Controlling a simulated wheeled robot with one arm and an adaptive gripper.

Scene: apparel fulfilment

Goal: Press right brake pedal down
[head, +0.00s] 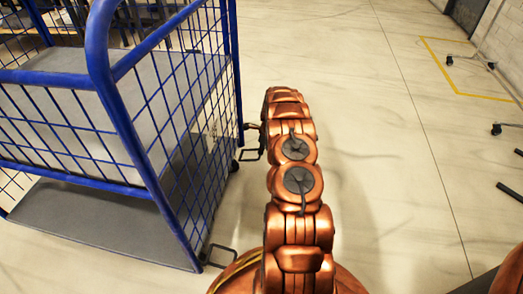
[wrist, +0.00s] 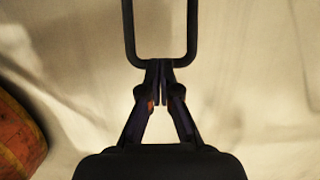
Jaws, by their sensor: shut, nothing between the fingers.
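The blue wire cart (head: 105,90) stands at the left in the head view. Two dark loop-shaped pedals stick out from its low right side: a far pedal (head: 250,160) beside my arm and a near pedal (head: 222,247). In the wrist view, a black pedal loop (wrist: 129,35) shows at the top centre. My gripper (wrist: 159,68) is shut and empty, its fingertips right at the loop's closed end. I cannot tell whether they touch it. My arm hides most of the gripper in the head view.
The cart's caster (head: 235,166) sits near the far pedal. Open pale floor (head: 400,200) lies right of my arm. Wheeled stand legs (head: 475,62) stand at the far right, by a yellow floor line (head: 437,67).

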